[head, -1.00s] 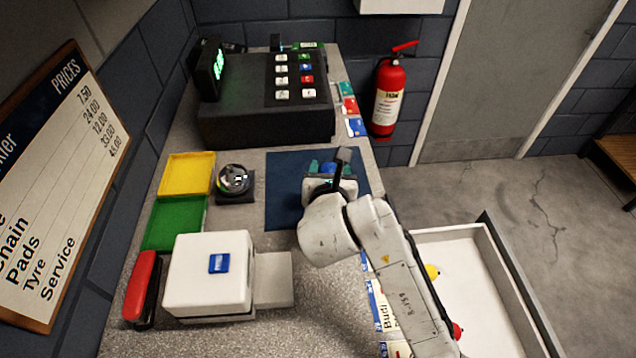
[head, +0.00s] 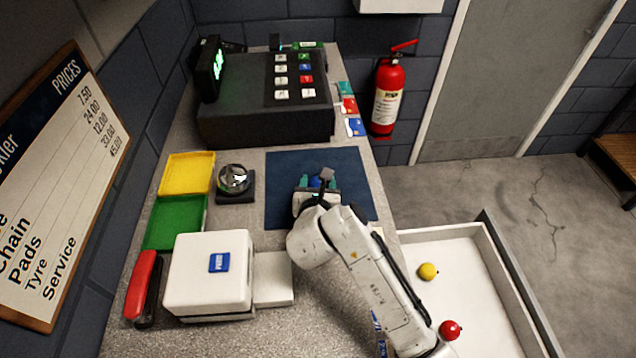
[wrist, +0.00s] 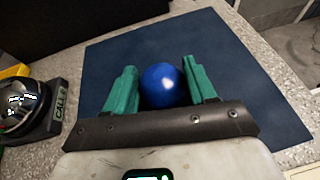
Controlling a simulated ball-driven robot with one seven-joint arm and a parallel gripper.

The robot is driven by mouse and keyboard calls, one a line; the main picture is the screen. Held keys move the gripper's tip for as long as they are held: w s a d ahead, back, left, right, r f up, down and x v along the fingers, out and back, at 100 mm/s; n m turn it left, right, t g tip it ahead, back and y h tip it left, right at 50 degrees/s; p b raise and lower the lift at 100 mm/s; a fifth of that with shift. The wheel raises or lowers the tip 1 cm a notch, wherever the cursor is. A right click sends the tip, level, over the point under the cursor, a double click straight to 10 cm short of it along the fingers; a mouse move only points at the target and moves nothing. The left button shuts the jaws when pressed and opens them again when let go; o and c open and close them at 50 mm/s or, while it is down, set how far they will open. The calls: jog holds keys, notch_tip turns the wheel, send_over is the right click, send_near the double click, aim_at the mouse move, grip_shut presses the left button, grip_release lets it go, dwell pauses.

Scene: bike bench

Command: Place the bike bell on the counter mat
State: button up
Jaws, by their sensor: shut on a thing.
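The bike bell looks like a round blue dome (wrist: 163,85) between the green fingers of my gripper (wrist: 160,88) in the wrist view. The gripper is shut on it. In the head view my gripper (head: 317,183) and a bit of the blue bell (head: 315,181) are over the dark blue counter mat (head: 345,170), near its middle. The mat also fills much of the wrist view (wrist: 105,60). I cannot tell whether the bell touches the mat; its underside is hidden.
A silver call bell (head: 235,180) stands left of the mat, beside yellow (head: 187,173) and green (head: 175,222) trays. A black cash register (head: 265,120) stands behind the mat. A white box (head: 208,280) is front left. A white bin (head: 470,270) at right holds yellow and red balls.

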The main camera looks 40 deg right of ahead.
jog(key=shift+f, duration=0.15)
jog(key=o, duration=1)
jog(key=shift+o, duration=0.2)
jog(key=shift+r, duration=0.2)
jog(key=b+v, duration=0.1)
jog(key=v, duration=1.1)
